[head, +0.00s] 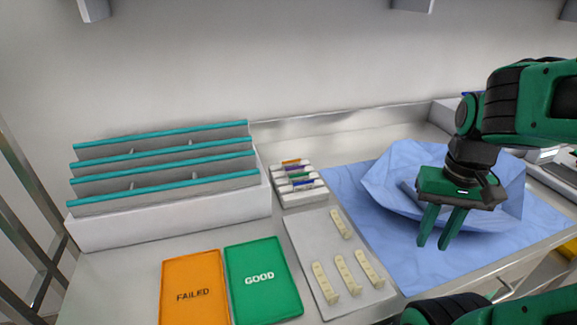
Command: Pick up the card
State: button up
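An orange panel (192,290) marked "FAILED" and a green panel (262,280) marked "GOOD" lie side by side at the front of the table. Either could be called a card, and I cannot tell which thing the task means. My gripper (433,243) is at the right, pointing down over the blue sheet, well apart from both panels. Its two fingers are spread with a gap, and nothing shows between them.
A white rack (160,218) with teal-edged dividers stands at the back left. A small holder (305,196) has several coloured pieces. A grey board (308,260) bears several cream strips. A crumpled blue wrap (382,187) lies on the blue sheet (350,190) behind my gripper.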

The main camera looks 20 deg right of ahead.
jog(key=w+a+r+m, duration=0.1)
jog(key=w+r+m, duration=0.1)
jog(key=w, duration=0.4)
jog(key=w+a+r+m, duration=0.1)
jog(key=w+r, duration=0.2)
jog(key=w, duration=0.4)
jog(key=w+a+r+m+h, duration=0.1)
jog(key=w+r+m, duration=0.1)
jog(key=w, duration=0.5)
jog(key=shift+w+r+m, duration=0.2)
jog(key=shift+r+m, duration=0.1)
jog(key=shift+r, duration=0.25)
jog(key=w+a+m, duration=0.6)
jog(key=w+a, duration=0.9)
jog(key=w, duration=0.4)
jog(key=shift+y, duration=0.4)
jog(key=f, duration=0.5)
jog(key=shift+w+d, duration=0.15)
jog(key=shift+d, duration=0.1)
jog(key=shift+s+f, duration=0.15)
jog(key=shift+f, duration=1.25)
jog(key=shift+s+f, duration=0.1)
jog(key=shift+f, duration=1.25)
